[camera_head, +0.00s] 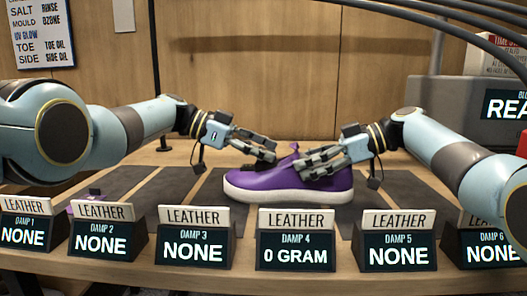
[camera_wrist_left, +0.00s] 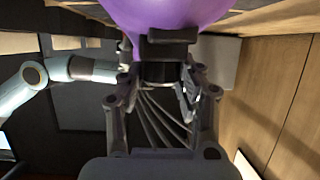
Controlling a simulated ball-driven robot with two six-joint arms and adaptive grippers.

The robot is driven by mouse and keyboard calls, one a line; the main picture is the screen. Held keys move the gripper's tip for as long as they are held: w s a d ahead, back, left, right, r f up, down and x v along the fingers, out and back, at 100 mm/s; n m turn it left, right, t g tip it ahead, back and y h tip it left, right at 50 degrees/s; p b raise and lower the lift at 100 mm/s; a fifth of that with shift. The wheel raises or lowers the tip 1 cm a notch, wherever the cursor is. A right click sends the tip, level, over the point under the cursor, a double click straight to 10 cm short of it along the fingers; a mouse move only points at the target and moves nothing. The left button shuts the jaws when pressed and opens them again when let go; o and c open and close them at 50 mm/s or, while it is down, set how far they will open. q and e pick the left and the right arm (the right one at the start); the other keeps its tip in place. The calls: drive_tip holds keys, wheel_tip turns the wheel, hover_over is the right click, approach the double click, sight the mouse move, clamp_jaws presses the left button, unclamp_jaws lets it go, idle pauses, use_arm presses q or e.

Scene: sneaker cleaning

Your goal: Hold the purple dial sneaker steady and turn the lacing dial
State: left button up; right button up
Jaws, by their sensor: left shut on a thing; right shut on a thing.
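The purple sneaker (camera_head: 262,180) with a white sole stands upright on a dark mat at the middle of the bench. My left gripper (camera_head: 270,151) reaches its upper side from the left and is shut on it. In the left wrist view the purple upper (camera_wrist_left: 172,12) fills the top edge, right at the closed fingers (camera_wrist_left: 168,58). My right gripper (camera_head: 306,166) comes in from the right, lower, and is shut against the sneaker's near upper side. The fingers cover part of the upper, and I cannot make out the lacing dial.
Several label stands line the front edge, among them the "0 GRAM" stand (camera_head: 297,240) just before the sneaker. A small purple item (camera_head: 88,207) shows behind the left stands. A grey machine (camera_head: 455,105) stands at the back right.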

use_arm(q)
drive_tip(key=shift+a+f, duration=0.15)
drive_tip(key=shift+a, duration=0.1)
drive_tip(key=o, duration=0.9)
drive_tip(key=shift+o, duration=1.4)
drive_tip(key=shift+d, duration=0.1)
drive_tip(key=v, duration=1.2)
drive_tip(key=shift+s, duration=0.1)
